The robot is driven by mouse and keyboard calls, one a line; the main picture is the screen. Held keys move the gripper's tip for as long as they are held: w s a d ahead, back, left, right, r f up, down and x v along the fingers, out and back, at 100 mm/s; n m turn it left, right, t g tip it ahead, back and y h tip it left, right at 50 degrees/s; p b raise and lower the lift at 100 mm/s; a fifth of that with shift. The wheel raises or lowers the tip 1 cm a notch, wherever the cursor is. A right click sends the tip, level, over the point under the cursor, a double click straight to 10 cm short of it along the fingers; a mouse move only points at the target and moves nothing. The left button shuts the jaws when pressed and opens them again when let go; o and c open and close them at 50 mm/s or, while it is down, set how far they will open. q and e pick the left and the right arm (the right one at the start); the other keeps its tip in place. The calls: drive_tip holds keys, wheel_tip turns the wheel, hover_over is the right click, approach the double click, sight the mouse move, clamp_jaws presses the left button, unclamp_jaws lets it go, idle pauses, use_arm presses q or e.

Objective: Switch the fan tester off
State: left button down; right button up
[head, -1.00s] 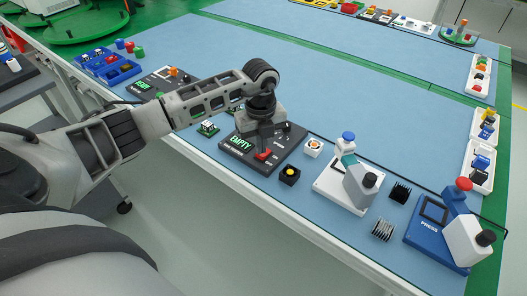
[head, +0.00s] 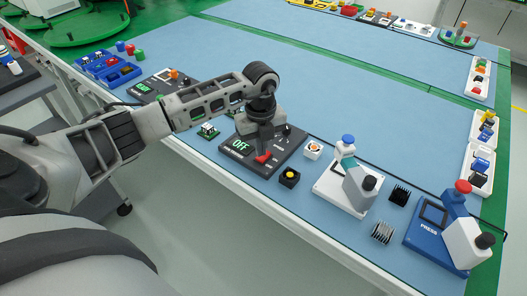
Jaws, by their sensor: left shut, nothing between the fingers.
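The fan tester (head: 238,154) is a dark flat box near the table's front edge in the head view. Its green display (head: 241,146) reads "OFF". A red switch (head: 263,157) sits on its front right part. My left gripper (head: 263,149) points down right at the red switch, shut with nothing in it, and seems to touch it or hover just over it. The gripper and wrist hide part of the tester's middle. My right gripper is not in view.
A small black block with a yellow top (head: 289,177) and a white fan part (head: 313,149) lie right of the tester. A white press (head: 340,184) and a blue press (head: 443,235) stand further right. Black and silver heat sinks lie between them. Another dark tester (head: 151,87) lies left.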

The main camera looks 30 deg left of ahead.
use_arm(q)
wheel_tip(320, 180, up, 6)
drive_tip(key=p, duration=0.4)
idle(0.5)
